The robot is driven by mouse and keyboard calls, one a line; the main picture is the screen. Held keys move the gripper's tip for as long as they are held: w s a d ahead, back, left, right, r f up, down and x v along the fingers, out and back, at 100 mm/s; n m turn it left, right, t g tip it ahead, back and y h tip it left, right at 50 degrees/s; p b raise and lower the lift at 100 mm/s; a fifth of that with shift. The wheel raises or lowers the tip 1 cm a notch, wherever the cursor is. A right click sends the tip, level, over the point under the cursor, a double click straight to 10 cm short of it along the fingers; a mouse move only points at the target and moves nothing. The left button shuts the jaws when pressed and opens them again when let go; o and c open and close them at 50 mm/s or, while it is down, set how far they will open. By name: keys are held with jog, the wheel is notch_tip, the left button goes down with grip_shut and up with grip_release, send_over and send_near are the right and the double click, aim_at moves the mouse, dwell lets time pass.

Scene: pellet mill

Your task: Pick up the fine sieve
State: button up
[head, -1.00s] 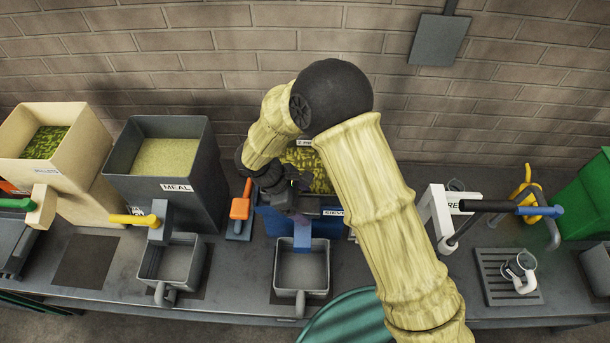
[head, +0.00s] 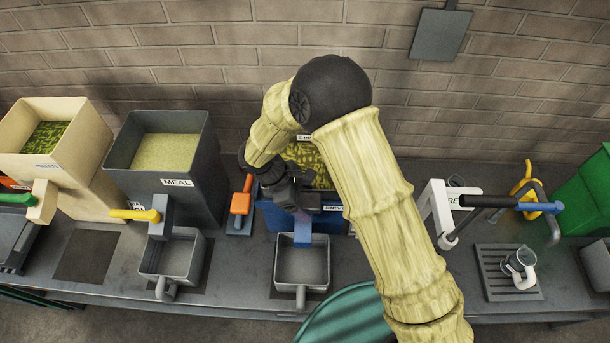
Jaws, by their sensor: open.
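My gripper (head: 292,196) is above the blue hopper (head: 272,214) near the middle of the bench. Its jaws are open, with nothing seen between them; my arm hides part of the area. The blue hopper holds green pellets (head: 308,163) and has a small label (head: 333,208) on its rim that seems to read "SIEVE". I cannot make out a separate fine sieve; it may be hidden by my gripper or arm.
A grey pan (head: 301,268) stands in front of the blue hopper. An orange-handled tool (head: 240,204) is close on its left. The dark meal hopper (head: 190,195) and a cream hopper (head: 90,165) stand further left. A drip grate (head: 490,270) with a cup (head: 519,265) is at right.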

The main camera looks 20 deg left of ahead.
dwell(0.4)
jog(key=c, duration=1.5)
jog(key=shift+a+r, duration=0.1)
jog(key=shift+r, duration=0.15)
notch_tip(320, 180, up, 3)
jog(key=shift+w+a+r+b, duration=0.1)
jog(key=shift+w+b, duration=0.05)
jog(key=shift+b, duration=1.1)
jog(key=w+a+b, duration=0.1)
jog(key=w+a, duration=0.2)
jog(key=w, duration=0.1)
jog(key=w+a+b, duration=0.2)
jog(key=w+a, duration=0.2)
jog(key=w, duration=0.1)
jog(key=w+a+b, duration=0.2)
jog(key=w+a, duration=0.2)
jog(key=shift+w+a+r, duration=0.1)
jog(key=shift+w, duration=0.25)
jog(key=o, duration=0.8)
grip_shut()
